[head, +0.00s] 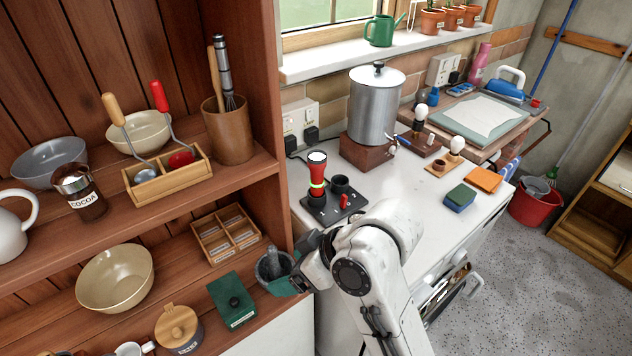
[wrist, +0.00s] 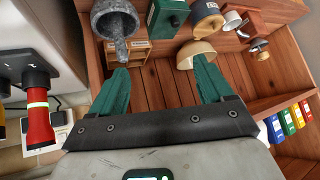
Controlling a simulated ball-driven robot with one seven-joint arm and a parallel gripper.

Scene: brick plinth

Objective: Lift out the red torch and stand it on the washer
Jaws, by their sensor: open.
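The red torch (head: 317,177), with a yellow-green band, stands upright in a black holder (head: 333,212) on the white washer top (head: 402,187). The torch also shows at the left of the wrist view (wrist: 40,125), where the view is turned over. My gripper (head: 280,283) is at the shelf edge, left of and in front of the torch, apart from it. Its green fingers stand wide open and empty in the wrist view (wrist: 160,75). The torch's lower end is hidden in the holder.
A grey mortar with a pestle (wrist: 115,20) is near my fingers on the lower shelf. A metal urn (head: 376,105) on a brown block stands behind the torch. A blue-green sponge (head: 460,198) and orange cloth (head: 484,180) lie right. The washer top between holder and sponge is largely clear.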

